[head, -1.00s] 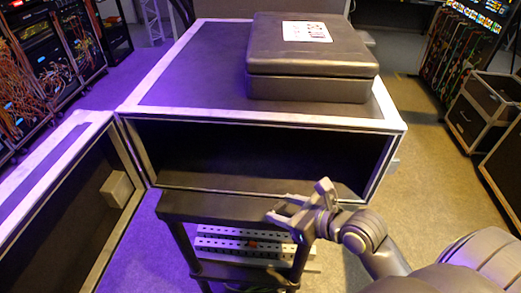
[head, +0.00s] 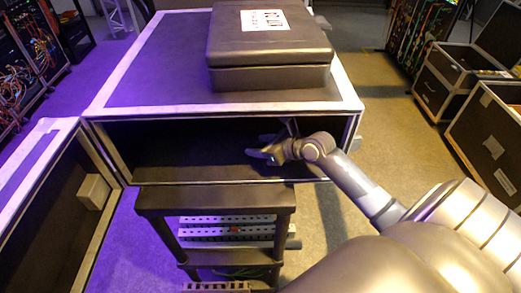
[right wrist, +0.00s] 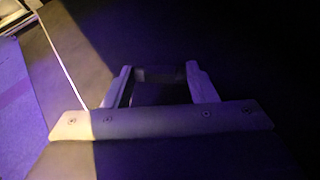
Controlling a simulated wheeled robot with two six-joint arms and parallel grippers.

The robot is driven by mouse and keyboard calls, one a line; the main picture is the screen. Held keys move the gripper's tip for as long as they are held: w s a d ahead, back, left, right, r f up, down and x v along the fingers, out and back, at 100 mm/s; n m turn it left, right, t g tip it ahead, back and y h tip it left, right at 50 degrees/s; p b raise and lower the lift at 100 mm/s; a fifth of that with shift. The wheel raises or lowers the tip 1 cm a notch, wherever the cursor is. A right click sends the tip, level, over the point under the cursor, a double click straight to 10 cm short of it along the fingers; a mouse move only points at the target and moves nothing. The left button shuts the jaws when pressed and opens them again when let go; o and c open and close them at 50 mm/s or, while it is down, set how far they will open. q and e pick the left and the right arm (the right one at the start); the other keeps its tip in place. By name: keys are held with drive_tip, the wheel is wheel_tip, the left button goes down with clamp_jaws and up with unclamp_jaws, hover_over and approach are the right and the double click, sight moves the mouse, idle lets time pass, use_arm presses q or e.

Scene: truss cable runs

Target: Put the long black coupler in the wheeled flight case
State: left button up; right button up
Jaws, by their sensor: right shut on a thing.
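A large flight case (head: 140,60) with metal edges stands open at the front, its dark inside facing me; I see no wheels on it. My right gripper (head: 262,152) reaches through the opening into the right part of the inside. In the right wrist view, its fingers (right wrist: 160,85) are shut on a dark thing (right wrist: 159,93), which I take for the long black coupler; only a dim part of it shows. In the head view the coupler cannot be made out against the dark inside. My left gripper is not in view.
A black case (head: 270,70) with a white label lies on top. The open door (head: 50,215) swings out at left. A black stand (head: 215,200) with perforated metal bars (head: 225,232) is in front, below the opening. Other cases (head: 490,140) stand at right.

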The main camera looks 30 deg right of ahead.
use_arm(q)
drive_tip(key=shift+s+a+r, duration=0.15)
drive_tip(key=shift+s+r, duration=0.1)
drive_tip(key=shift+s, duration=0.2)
use_arm(e)
drive_tip(key=shift+s+f, duration=0.1)
drive_tip(key=shift+f, duration=1.15)
drive_tip(key=shift+f, duration=0.1)
drive_tip(key=o, duration=1)
drive_tip(key=shift+c, duration=0.2)
